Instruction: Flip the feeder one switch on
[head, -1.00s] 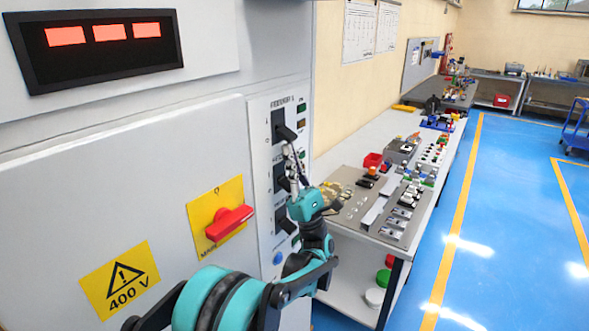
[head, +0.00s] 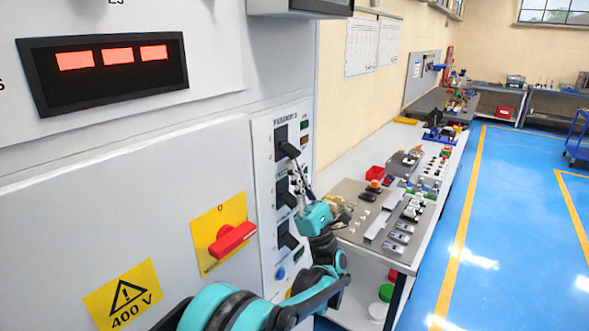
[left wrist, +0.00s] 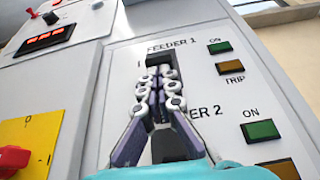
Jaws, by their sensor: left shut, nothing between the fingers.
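The feeder one switch (head: 288,149) is a black lever in a black slot, topmost of a column on the pale cabinet panel. In the left wrist view, its black slot (left wrist: 160,59) shows under the label FEEDER 1, largely hidden by my fingers. My left gripper (head: 297,168) is shut and empty, its tips just below the lever. In the left wrist view, the shut fingertips (left wrist: 160,80) overlap the slot; contact is unclear. The green ON lamp (left wrist: 219,47) and amber TRIP lamp (left wrist: 229,69) look dim. My right gripper is out of view.
Below are the second feeder switch (head: 286,194) and a third black switch (head: 288,236). A red rotary handle (head: 232,238) on a yellow plate sticks out to the left. A workbench (head: 345,160) with several parts stands to the right.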

